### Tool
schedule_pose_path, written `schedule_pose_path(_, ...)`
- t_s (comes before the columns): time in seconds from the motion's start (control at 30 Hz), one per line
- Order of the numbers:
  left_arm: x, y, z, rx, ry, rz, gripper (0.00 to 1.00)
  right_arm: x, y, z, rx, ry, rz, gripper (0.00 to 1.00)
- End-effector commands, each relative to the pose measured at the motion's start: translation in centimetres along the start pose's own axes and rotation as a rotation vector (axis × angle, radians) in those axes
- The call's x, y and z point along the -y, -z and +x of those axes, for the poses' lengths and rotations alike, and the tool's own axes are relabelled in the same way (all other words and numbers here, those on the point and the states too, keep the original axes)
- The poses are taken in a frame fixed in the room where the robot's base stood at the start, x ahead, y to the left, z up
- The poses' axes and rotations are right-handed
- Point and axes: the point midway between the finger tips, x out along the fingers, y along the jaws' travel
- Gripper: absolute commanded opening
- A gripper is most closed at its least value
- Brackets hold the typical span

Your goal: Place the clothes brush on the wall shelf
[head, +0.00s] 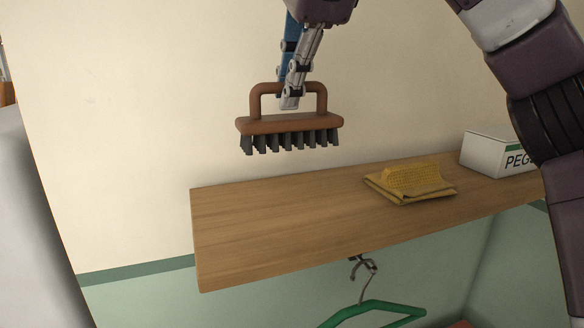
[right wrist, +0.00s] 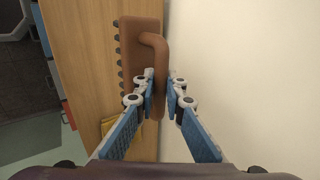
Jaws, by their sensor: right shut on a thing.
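The clothes brush (head: 290,125) has a brown body, an arched brown handle and dark bristles pointing down. My right gripper (head: 290,100) is shut on its handle and holds it upright, bristles clear above the left part of the wall shelf. In the right wrist view the brush (right wrist: 130,60) sits between the fingers of the right gripper (right wrist: 160,95). The wall shelf (head: 270,215) is a light wooden board on the wall; it also shows in the right wrist view (right wrist: 85,50). My left gripper is not in view.
A folded yellow cloth (head: 410,182) lies on the shelf right of the brush. A white box lettered "PEG" (head: 490,154) stands at the shelf's right. A green hanger (head: 375,308) hangs from a hook below. The shelf's left part is bare.

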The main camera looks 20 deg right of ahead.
Motion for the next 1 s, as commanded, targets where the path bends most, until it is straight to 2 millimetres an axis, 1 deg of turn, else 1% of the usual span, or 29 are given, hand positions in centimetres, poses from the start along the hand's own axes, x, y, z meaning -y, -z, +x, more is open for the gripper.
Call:
schedule_pose_path(0.03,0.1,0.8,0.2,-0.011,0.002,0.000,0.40,-0.7,0.1,1.1,-0.001,0.000,-0.002,0.00)
schedule_pose_path(0.13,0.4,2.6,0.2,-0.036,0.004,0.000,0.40,-1.9,0.1,2.9,0.000,0.001,-0.002,0.00)
schedule_pose_path(0.2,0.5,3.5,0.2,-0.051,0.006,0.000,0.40,-2.7,0.1,3.9,0.000,0.001,-0.002,0.00)
schedule_pose_path(0.27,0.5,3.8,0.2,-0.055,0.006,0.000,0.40,-3.1,0.0,4.6,0.001,0.001,-0.002,0.00)
schedule_pose_path(0.37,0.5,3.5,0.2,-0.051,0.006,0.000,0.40,-3.6,0.0,5.3,0.000,0.001,0.000,0.00)
schedule_pose_path(0.47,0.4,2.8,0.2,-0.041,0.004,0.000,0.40,-4.0,0.0,5.9,0.001,0.001,0.000,0.00)
schedule_pose_path(0.6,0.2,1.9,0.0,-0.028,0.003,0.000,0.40,-5.1,0.1,7.5,0.000,0.001,-0.001,0.00)
schedule_pose_path(0.7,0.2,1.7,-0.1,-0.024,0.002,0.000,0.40,-5.7,0.0,8.4,0.000,0.000,0.000,0.00)
schedule_pose_path(0.8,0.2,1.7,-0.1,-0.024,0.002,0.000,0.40,-5.9,0.0,8.7,0.001,0.001,0.000,0.00)
schedule_pose_path(1.0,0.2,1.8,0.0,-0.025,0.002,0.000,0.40,-5.9,0.0,8.7,0.002,0.002,0.000,0.00)
